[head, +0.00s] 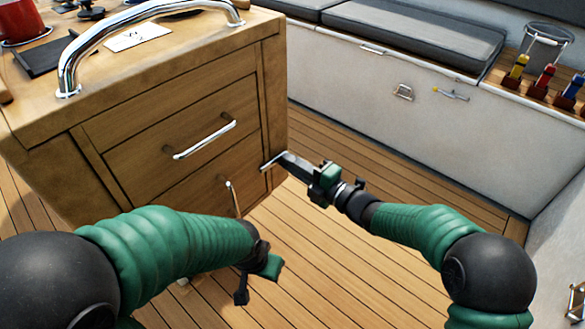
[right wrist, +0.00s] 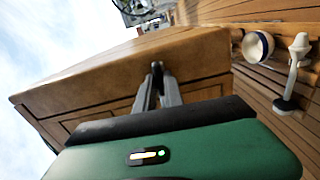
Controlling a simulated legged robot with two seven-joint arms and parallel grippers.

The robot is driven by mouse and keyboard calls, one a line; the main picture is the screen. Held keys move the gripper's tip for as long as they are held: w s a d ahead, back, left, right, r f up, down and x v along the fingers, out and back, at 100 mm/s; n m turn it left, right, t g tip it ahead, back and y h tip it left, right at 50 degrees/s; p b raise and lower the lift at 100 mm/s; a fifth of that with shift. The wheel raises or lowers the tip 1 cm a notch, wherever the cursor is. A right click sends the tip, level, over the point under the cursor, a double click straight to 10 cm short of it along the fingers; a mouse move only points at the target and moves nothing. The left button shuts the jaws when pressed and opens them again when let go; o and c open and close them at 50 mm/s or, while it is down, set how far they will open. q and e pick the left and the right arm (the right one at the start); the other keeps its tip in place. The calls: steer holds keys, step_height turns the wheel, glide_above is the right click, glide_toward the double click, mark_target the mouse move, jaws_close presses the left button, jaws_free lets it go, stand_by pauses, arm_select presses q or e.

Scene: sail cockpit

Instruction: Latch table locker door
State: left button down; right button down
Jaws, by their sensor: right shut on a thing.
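The wooden table locker (head: 55,185) stands at the left of the head view. Its front has an upper panel (head: 130,160) with a long chrome bar handle (head: 205,139), and a lower panel with a thin upright metal handle (head: 231,195), partly hidden by my left arm. My right gripper (head: 283,157) is at the front's right edge, shut on a small metal latch lever (head: 269,163). In the right wrist view its fingers (right wrist: 157,78) are close together against the wood; the lever is hidden there. My left gripper (head: 256,284) hangs low before the locker, apart from it; its jaw opening is unclear.
A chrome rail (head: 140,28) runs along the table top, with a red pot (head: 20,20) and a white card (head: 138,36) behind it. A white bench (head: 350,80) with grey cushions (head: 415,35) stands at the back. The plank floor (head: 350,265) between is clear.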

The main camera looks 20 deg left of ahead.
steer(key=shift+s+a+f+n, duration=0.1)
steer(key=shift+s+f+n, duration=0.1)
steer(key=shift+f+n, duration=0.2)
steer(key=c, duration=1.5)
jaws_free()
steer(key=shift+r, duration=0.1)
steer(key=shift+w+r, duration=0.1)
steer(key=p+v, duration=0.6)
steer(key=v, duration=1.1)
steer(key=shift+w, duration=0.15)
